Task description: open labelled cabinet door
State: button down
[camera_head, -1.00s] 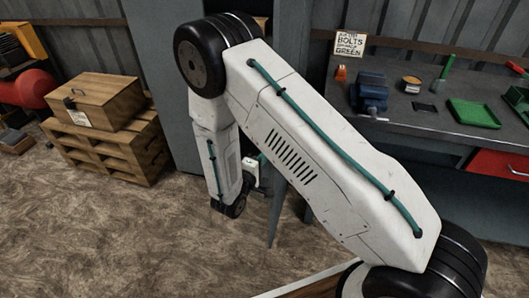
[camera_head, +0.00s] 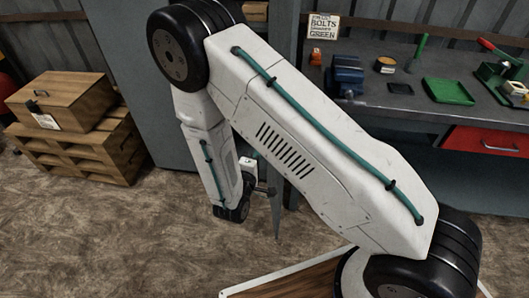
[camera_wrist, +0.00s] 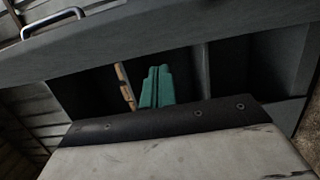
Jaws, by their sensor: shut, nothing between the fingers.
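The grey cabinet (camera_head: 165,110) stands behind my arm in the head view, which covers much of it; I see no label on it. In the wrist view a grey panel edge (camera_wrist: 200,38) crosses the top, with a metal bar handle (camera_wrist: 54,20) at upper left. Below the edge is a dark, open-looking recess (camera_wrist: 238,70); I cannot tell how far the door stands open. My gripper (camera_wrist: 157,86) shows teal fingers held together, empty, in front of the recess, apart from the handle. The gripper tips are not clear in the head view.
A wooden box (camera_head: 62,100) sits on stacked pallets (camera_head: 80,150) at left. A red drawer (camera_head: 487,141) is below.

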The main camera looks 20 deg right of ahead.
jog(key=v, duration=1)
jog(key=shift+s, duration=0.4)
